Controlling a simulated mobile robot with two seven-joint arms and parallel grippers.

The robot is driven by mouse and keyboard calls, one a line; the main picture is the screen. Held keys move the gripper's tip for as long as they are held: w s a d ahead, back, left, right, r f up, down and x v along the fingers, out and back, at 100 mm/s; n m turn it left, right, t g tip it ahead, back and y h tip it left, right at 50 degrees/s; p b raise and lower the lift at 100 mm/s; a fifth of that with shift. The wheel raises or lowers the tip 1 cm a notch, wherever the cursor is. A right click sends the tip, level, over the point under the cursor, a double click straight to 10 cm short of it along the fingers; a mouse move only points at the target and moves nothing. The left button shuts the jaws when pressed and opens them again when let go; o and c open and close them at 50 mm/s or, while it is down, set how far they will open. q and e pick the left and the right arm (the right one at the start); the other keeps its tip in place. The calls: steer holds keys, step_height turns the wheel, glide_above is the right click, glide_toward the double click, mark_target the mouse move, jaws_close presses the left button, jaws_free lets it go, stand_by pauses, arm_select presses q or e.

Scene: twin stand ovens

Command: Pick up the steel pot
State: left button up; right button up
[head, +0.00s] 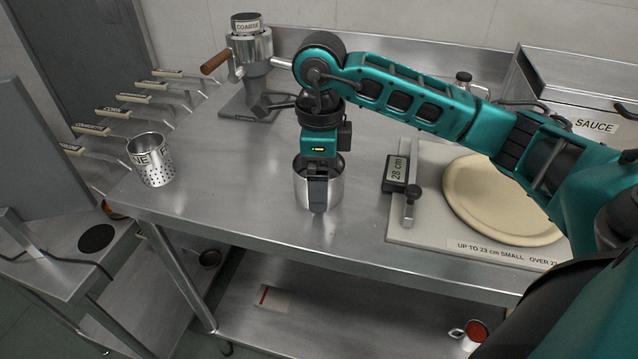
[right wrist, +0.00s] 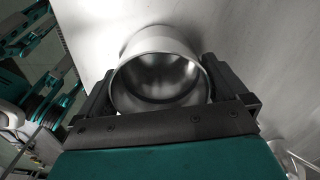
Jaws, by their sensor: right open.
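The steel pot (head: 333,192) is a small, shiny, open cylinder standing upright on the steel table. My right gripper (head: 317,188) points down over it and covers part of its mouth and front in the head view. In the right wrist view the empty pot (right wrist: 158,45) lies between the two open fingers of my right gripper (right wrist: 162,88), one on each side. I cannot tell whether either finger touches the wall. My left gripper is not in view.
A perforated steel cup (head: 155,165) stands at the table's left edge. A grinder (head: 250,60) with a wooden handle is behind. Right of the pot, a board (head: 425,232) holds a dough disc (head: 500,200) and a "28 cm" gauge (head: 396,173). The front table is clear.

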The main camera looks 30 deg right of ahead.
steer(key=shift+c, duration=0.4)
steer(key=c, duration=0.7)
